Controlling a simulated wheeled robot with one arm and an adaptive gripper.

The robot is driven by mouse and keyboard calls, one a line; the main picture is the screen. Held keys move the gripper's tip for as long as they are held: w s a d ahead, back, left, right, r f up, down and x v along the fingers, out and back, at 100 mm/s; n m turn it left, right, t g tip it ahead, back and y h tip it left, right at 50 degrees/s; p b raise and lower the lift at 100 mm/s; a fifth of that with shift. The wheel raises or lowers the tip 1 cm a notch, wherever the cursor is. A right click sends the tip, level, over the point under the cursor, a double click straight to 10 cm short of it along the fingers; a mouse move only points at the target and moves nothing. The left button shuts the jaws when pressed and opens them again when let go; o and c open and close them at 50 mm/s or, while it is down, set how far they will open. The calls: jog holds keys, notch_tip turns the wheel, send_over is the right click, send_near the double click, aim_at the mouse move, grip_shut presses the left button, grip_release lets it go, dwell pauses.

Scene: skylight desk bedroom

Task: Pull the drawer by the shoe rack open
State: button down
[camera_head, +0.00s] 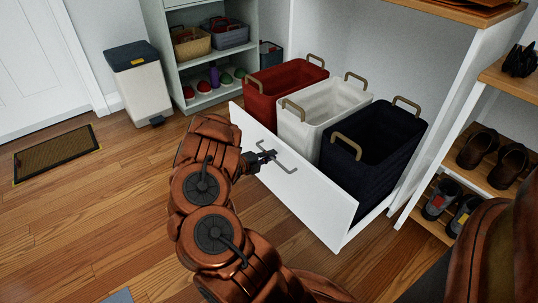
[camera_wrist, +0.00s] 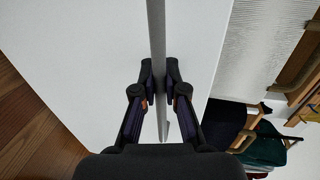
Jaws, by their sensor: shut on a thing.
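The white drawer (camera_head: 312,203) is pulled out from the cabinet beside the shoe rack (camera_head: 490,150). It holds a red basket (camera_head: 270,93), a white basket (camera_head: 305,120) and a dark navy basket (camera_head: 372,160), each with tan handles. A grey bar handle (camera_head: 286,163) runs along the drawer front. My gripper (camera_head: 268,157) is at the left part of this handle. In the wrist view my gripper (camera_wrist: 159,92) has its fingers closed on both sides of the bar handle (camera_wrist: 157,40), with the white drawer front (camera_wrist: 100,60) behind.
Several shoes (camera_head: 492,157) stand on the shoe rack at the right. A white bin with a dark lid (camera_head: 140,85), a doormat (camera_head: 53,155) and an open shelf (camera_head: 205,60) with baskets are at the back left.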

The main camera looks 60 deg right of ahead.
jog(key=c, duration=1.2)
grip_release()
jog(key=v, duration=1.2)
jog(key=shift+f, duration=0.1)
